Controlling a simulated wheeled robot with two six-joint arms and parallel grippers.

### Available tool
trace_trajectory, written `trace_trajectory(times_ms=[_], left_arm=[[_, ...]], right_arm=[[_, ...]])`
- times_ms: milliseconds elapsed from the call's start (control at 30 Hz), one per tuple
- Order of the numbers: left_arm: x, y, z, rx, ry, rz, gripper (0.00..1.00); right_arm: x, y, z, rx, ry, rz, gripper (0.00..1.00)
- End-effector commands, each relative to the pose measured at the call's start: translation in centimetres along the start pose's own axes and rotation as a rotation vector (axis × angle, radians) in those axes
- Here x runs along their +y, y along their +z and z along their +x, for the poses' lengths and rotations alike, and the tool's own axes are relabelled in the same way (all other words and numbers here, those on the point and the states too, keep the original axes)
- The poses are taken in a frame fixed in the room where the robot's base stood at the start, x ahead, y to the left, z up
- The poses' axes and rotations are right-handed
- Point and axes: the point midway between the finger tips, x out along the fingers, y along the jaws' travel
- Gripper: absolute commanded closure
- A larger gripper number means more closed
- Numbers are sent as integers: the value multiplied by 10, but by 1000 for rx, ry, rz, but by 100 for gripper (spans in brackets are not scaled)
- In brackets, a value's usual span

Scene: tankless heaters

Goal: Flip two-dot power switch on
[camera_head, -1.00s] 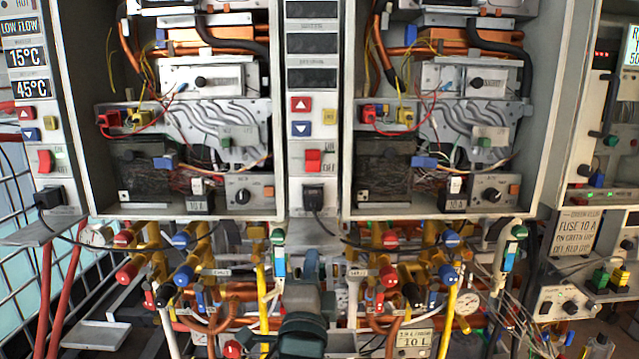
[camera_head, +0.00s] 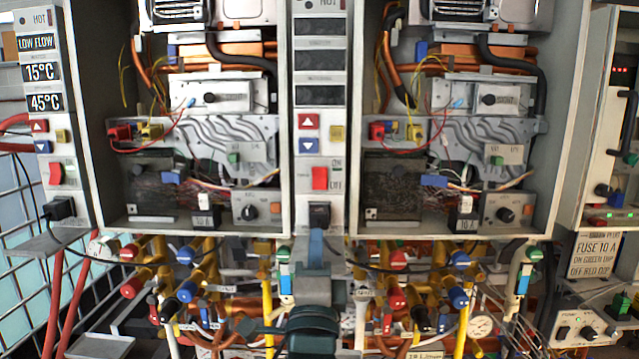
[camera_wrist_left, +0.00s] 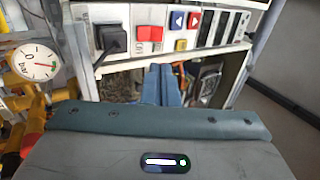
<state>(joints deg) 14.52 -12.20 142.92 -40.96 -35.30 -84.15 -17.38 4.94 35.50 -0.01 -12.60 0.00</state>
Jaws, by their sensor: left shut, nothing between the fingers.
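A red rocker power switch (camera_head: 319,178) sits on the centre panel with ON above and OFF below. It also shows in the left wrist view (camera_wrist_left: 149,33). Another red switch (camera_head: 55,173) sits on the left panel. I cannot make out dot marks on either. My left gripper (camera_head: 316,242) is shut and empty, its blue fingers together in front of the lower centre panel, below the switch in the head view. The fingers also show in the left wrist view (camera_wrist_left: 162,84), apart from the switch in the picture. My right gripper is out of view.
A black plug (camera_head: 319,214) is just below the centre switch, with red and blue arrow buttons (camera_head: 308,121) above. Open heater cabinets (camera_head: 466,232) stand on both sides. Pipes, valves and a gauge (camera_head: 481,325) crowd the space below.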

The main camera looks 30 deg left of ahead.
Motion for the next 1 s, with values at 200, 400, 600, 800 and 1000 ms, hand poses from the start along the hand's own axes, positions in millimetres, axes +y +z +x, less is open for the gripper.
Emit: trace_trajectory(times_ms=[200,400,600,800,1000], left_arm=[[-2,0,21,1,-4,4,100],[-3,1,53,-1,-4,6,100],[-4,0,93,0,-2,7,100],[-3,1,125,-1,0,3,100],[-1,0,137,0,0,1,100]], right_arm=[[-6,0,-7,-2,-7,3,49],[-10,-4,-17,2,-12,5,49],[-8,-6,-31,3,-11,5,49],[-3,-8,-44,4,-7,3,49],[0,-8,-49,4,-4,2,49]])
